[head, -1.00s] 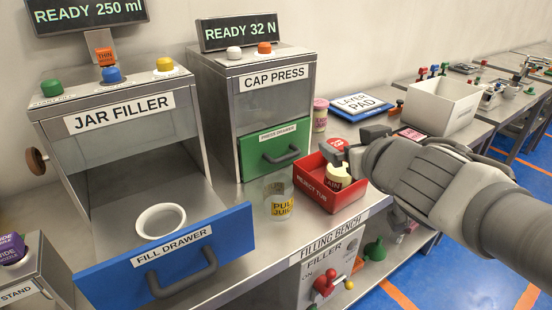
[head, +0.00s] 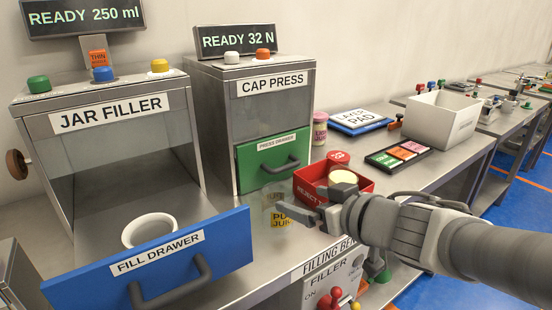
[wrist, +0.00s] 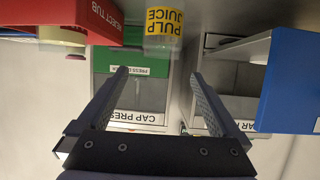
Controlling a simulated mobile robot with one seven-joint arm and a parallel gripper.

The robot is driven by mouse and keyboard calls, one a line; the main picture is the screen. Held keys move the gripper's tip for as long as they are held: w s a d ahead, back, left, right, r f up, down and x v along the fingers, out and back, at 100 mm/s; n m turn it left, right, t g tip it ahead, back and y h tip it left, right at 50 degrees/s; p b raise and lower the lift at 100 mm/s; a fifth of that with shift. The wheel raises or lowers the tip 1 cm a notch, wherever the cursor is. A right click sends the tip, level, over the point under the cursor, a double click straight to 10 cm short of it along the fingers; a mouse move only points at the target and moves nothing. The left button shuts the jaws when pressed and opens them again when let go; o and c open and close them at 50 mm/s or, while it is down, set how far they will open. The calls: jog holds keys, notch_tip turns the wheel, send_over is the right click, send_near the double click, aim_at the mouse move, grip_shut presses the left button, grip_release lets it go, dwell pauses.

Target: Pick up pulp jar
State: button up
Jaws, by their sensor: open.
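The pulp jar (head: 279,212) is a clear jar with a yellow PULP JUICE label, upright on the bench in front of the cap press. My gripper (head: 298,208) reaches in from the right and partly covers the jar in the head view. In the wrist view, which is upside down, the jar (wrist: 164,22) stands beyond the open fingertips (wrist: 158,74), toward the top edge. Nothing is between the fingers, and I see no contact with the jar.
The red reject tub (head: 360,186), holding a cream-topped item, stands just right of the jar. The open blue fill drawer (head: 150,258) is left of it, with a white ring inside. The cap press's green drawer (head: 272,160) is behind. A black tray (head: 398,157) lies farther right.

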aim_at(271, 192)
jog(key=x, duration=0.8)
jog(key=shift+w+f, duration=0.25)
jog(key=shift+w, duration=0.1)
jog(key=b+x, duration=0.1)
jog(key=x, duration=0.1)
jog(key=b+x, duration=0.2)
jog(key=shift+a+f, duration=0.25)
jog(key=shift+f, duration=0.2)
jog(key=shift+w+a, duration=0.2)
jog(key=shift+w, duration=0.15)
jog(key=c, duration=1.2)
jog(key=shift+o, duration=0.2)
jog(key=shift+r, duration=0.1)
